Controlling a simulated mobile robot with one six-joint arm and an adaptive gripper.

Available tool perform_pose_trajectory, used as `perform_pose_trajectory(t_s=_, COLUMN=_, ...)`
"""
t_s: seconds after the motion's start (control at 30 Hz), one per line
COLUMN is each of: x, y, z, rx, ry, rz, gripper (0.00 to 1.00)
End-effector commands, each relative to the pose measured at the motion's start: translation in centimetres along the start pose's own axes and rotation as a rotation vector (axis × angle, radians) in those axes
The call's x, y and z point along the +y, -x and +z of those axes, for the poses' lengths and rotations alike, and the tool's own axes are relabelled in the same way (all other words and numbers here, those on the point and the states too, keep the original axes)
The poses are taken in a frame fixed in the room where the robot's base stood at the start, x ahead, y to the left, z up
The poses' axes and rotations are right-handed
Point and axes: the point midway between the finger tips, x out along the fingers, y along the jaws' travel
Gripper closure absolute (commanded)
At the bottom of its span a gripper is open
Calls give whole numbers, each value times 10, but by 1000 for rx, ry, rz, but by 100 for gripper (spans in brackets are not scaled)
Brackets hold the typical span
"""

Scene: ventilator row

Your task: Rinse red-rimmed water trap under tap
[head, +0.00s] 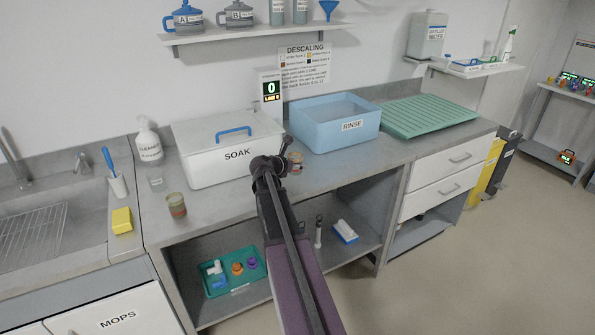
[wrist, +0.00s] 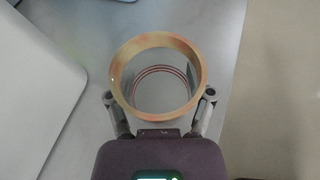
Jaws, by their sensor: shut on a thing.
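My gripper (head: 280,165) is over the counter between the soak box and the rinse tub. In the wrist view my gripper (wrist: 158,98) is shut on a round, open-topped water trap (wrist: 157,42). Its rim is yellowish with reddish stains, and thin red rings show inside. The same held trap (head: 295,160) is partly hidden by my gripper in the head view. I cannot tell whether its base touches the counter. A second trap (head: 176,205) with a reddish band stands on the counter at left.
The lidded soak box (head: 225,150) and blue rinse tub (head: 335,122) stand along the back. A green drying rack (head: 430,116) is at right. A clear cup (head: 155,182), cleaner bottle (head: 148,143) and yellow sponge (head: 121,220) are on the left side.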

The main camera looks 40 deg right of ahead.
Motion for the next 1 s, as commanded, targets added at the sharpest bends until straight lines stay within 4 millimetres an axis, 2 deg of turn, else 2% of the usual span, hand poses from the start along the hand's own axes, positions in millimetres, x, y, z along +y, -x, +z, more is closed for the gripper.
perform_pose_trajectory(t_s=0.17, x=2, y=-2, z=0, rx=0, ry=0, rz=0, gripper=82)
perform_pose_trajectory(t_s=0.3, x=8, y=-13, z=3, rx=0, ry=0, rz=0, gripper=82)
perform_pose_trajectory(t_s=0.63, x=6, y=-22, z=-25, rx=0, ry=0, rz=1, gripper=82)
perform_pose_trajectory(t_s=1.0, x=7, y=-24, z=-29, rx=0, ry=1, rz=1, gripper=82)
